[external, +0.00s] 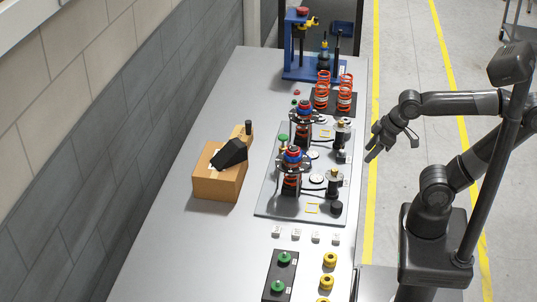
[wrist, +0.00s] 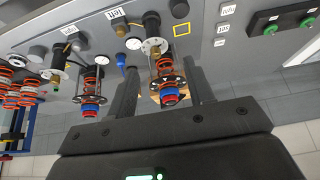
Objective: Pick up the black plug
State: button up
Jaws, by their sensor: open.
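A short black plug (external: 336,208) sits at the near right corner of the grey fixture plate (external: 270,190), beside a yellow square outline. What appears to be the same plug (wrist: 179,8) is at the top edge of the wrist view, partly cut off. A similar dark round piece (external: 342,157) sits farther back on the plate and seems to match one at the left of the wrist view (wrist: 37,53). My gripper (external: 371,143) is open and empty, held off the table's right edge, apart from both. Its two dark fingers (wrist: 160,72) show in the wrist view.
Two strut assemblies with red springs (external: 292,170) stand on the plate, with gauges and brass fittings nearby. A cardboard box (external: 215,185) with a black object on it is to the left. A green-button panel (external: 280,275) is at the front.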

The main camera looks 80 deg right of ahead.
jog(key=w+d+r, duration=0.3)
jog(key=w+r, duration=0.2)
jog(key=w, duration=0.6)
jog(key=g, duration=0.1)
send_over(248, 122)
jog(key=s, duration=0.4)
notch_tip(248, 122, down, 8)
jog(key=f, duration=0.1)
jog(key=x, duration=0.9)
jog(key=shift+w+d+f, duration=0.1)
jog(key=shift+w+f, duration=0.15)
jog(key=shift+w, duration=0.05)
jog(key=shift+c, duration=0.6)
grip_shut()
